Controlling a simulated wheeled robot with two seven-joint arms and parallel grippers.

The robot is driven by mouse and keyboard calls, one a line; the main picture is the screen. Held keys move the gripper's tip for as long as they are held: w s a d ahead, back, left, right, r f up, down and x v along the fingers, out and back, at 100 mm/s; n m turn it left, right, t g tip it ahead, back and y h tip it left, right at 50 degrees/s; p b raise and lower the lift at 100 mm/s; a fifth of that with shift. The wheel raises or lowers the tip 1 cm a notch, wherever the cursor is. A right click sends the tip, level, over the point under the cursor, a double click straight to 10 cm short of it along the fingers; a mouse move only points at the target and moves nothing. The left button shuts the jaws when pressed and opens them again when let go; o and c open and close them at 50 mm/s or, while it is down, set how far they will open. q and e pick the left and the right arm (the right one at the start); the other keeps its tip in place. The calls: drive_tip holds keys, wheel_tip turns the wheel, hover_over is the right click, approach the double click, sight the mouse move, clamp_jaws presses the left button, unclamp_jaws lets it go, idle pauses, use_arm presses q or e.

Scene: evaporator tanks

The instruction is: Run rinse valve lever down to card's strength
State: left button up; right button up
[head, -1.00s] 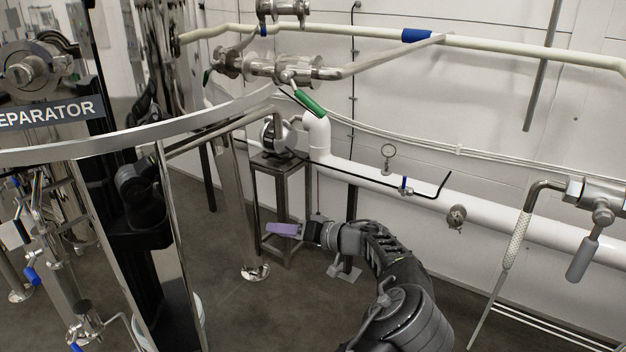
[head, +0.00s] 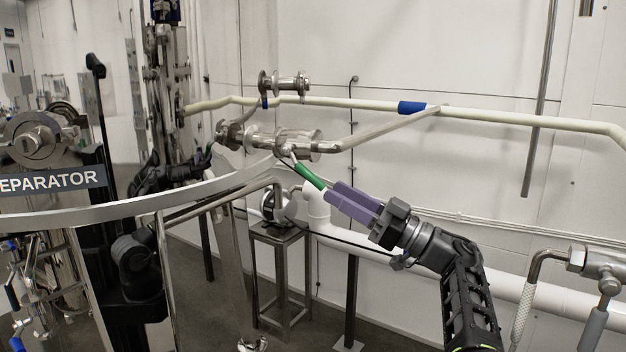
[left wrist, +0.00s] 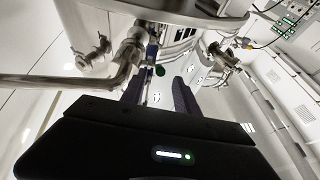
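The rinse valve lever has a green grip (head: 310,177) and slants down to the right from the steel valve body (head: 285,143). Nothing is visibly clamped. I cannot make out a card in either view.
The curved steel rail of the separator tank (head: 130,208) crosses at the left. A cream pipe with a blue band (head: 412,108) runs above along the wall. A thick white pipe (head: 500,285) runs below. A metal stand (head: 282,275) stands under the valve.

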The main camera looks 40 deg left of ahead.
sight(313, 184)
use_arm(q)
drive_tip(key=p+x, duration=0.1)
drive_tip(key=x, duration=0.5)
drive_tip(key=shift+s+a+r, duration=0.1)
drive_tip(key=shift+a, duration=0.3)
drive_tip(key=shift+c, duration=0.4)
clamp_jaws()
idle(0.6)
